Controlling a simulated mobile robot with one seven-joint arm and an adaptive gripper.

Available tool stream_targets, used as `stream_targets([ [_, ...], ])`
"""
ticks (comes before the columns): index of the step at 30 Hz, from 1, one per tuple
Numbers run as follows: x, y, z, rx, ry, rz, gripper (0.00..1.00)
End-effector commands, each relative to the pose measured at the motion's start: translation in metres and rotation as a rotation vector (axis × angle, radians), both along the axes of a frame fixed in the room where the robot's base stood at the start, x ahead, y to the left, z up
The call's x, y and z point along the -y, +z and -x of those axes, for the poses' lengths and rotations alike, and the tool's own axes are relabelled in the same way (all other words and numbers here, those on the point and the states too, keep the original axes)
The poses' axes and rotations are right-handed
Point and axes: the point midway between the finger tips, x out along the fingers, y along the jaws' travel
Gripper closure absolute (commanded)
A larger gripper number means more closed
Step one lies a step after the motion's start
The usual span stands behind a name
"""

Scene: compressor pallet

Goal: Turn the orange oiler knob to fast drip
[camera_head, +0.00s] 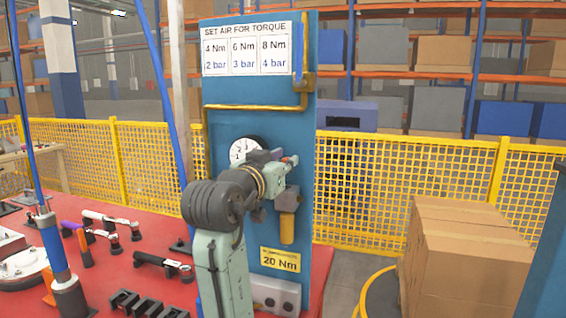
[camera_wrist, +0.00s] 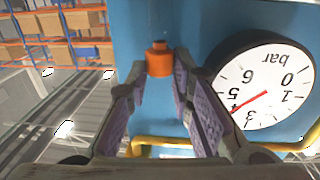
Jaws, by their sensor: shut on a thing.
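The orange oiler knob (camera_wrist: 159,63) shows in the wrist view as a short cylinder with a small nub, against the blue panel (camera_wrist: 200,22). My gripper (camera_wrist: 160,68) has its two fingertips on either side of the knob and is shut on it. In the head view my gripper (camera_head: 281,160) is at the panel, just right of the gauge; there the knob is hidden by the gripper and arm.
The round gauge (camera_wrist: 264,85) is close to the right finger in the wrist view, upside down. A yellow pipe (camera_wrist: 165,145) runs near the fingers. A yellow bowl (camera_head: 287,228) hangs below my gripper. Tools lie on the red table (camera_head: 110,275); cardboard boxes (camera_head: 465,255) stand right.

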Motion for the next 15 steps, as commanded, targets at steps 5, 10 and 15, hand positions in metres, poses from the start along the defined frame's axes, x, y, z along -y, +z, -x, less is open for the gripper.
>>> stream_targets([
  [5, 0.0022, 0.0, 0.001, 0.001, 0.034, -0.003, 1.0],
  [10, 0.0049, -0.0001, 0.0016, 0.001, 0.121, -0.003, 1.0],
  [15, 0.0085, 0.0001, 0.0022, 0.001, 0.256, -0.003, 1.0],
])
